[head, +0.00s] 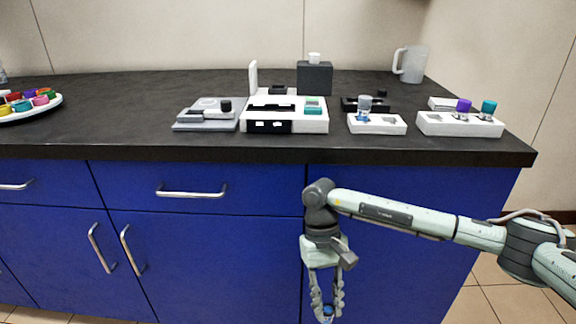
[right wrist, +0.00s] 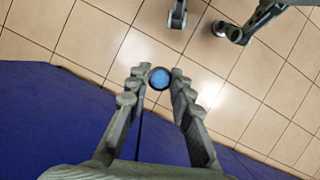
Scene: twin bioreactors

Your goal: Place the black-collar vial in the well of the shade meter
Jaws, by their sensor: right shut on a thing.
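My right gripper (head: 327,312) hangs low in front of the blue cabinet doors, pointing down, well below the counter top. Its fingers are shut on a small vial (right wrist: 160,78) with a dark round rim and blue inside. The vial also shows between the fingertips at the bottom of the head view (head: 328,311). I take it for the black-collar vial. A white instrument (head: 312,127) with a dark front panel and a grey device (head: 183,126) with a black knob stand on the counter. I cannot tell which is the shade meter, and no well is clear. My left gripper is out of view.
The dark counter (head: 110,135) has an overhanging front edge above my right gripper. White racks (head: 393,128) (head: 435,127) hold grey-, purple- and teal-capped vials. A dark box (head: 314,78) and a mug (head: 413,65) stand behind. A round tray (head: 40,109) of coloured caps is far left.

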